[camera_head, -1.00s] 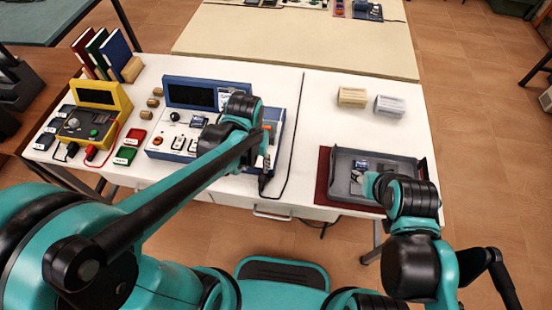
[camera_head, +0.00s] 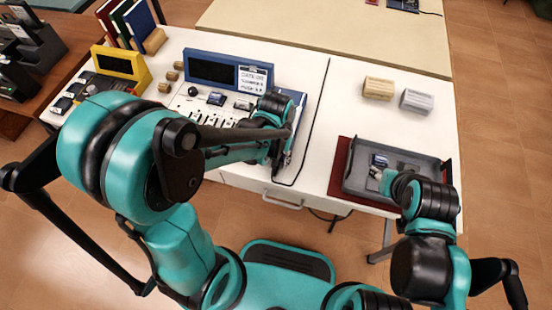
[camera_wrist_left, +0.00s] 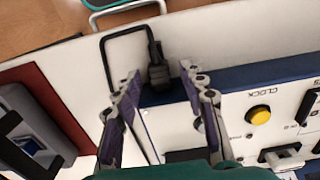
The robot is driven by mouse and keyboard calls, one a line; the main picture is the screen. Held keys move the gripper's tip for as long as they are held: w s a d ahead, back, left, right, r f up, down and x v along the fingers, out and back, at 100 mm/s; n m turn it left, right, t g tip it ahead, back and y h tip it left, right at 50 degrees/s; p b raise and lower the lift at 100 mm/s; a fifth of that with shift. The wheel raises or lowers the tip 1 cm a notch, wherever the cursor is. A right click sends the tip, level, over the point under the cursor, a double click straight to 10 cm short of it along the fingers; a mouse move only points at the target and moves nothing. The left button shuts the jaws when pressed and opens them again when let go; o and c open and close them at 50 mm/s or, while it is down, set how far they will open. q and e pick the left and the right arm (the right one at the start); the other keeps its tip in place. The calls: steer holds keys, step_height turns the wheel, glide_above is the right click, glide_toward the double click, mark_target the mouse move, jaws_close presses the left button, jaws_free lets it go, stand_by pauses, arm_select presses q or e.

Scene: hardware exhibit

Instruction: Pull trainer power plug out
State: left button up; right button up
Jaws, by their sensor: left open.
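The trainer (camera_head: 200,105) is a blue-and-white panel with an upright screen, partly hidden behind my left arm in the head view. In the left wrist view its white face (camera_wrist_left: 240,115) shows a yellow button marked CLOCK. The black power plug (camera_wrist_left: 158,72) sits at the trainer's blue edge, its cord looping over the white table. My left gripper (camera_wrist_left: 161,76) is open, with one finger on each side of the plug; contact is not clear. In the head view my left gripper (camera_head: 282,162) is at the trainer's right end. My right gripper (camera_head: 379,176) is over the grey tray, its jaws unclear.
The grey tray (camera_head: 352,183) lies on a dark red mat (camera_head: 338,165) at the right. Two small boxes (camera_head: 379,88) (camera_head: 416,101) stand behind it. A yellow device (camera_head: 128,68), books (camera_head: 140,22) and small blocks are at the left. The cord (camera_head: 318,110) runs across the table.

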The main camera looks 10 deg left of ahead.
arm_select(q)
jaws_close()
steer(key=shift+s, duration=1.3)
jaws_free()
step_height(320, 180, up, 12)
steer(key=shift+a, duration=0.15)
